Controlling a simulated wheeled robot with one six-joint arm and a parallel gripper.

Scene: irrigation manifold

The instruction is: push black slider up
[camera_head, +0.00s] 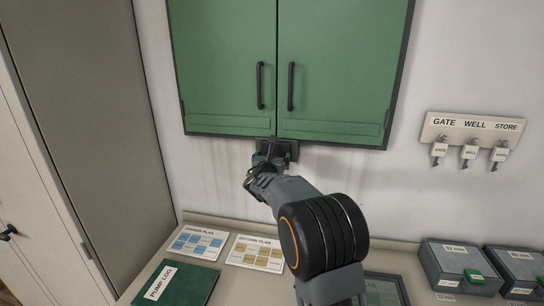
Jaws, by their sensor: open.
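My gripper (266,157) is raised in front of the wall just below the green cabinet, with its jaws open. A dark block-like fixture (292,149) shows on the wall behind and beside the gripper, under the cabinet's lower edge. The black slider cannot be told apart there; my gripper and arm cover much of that spot. Whether the jaws touch the fixture cannot be seen.
The green cabinet (225,60) with two black handles hangs directly above. A key rack (472,124) is on the wall at right. The counter holds plan cards (195,242), a green pump log (178,284) and grey cases (459,267). A tall locker stands left.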

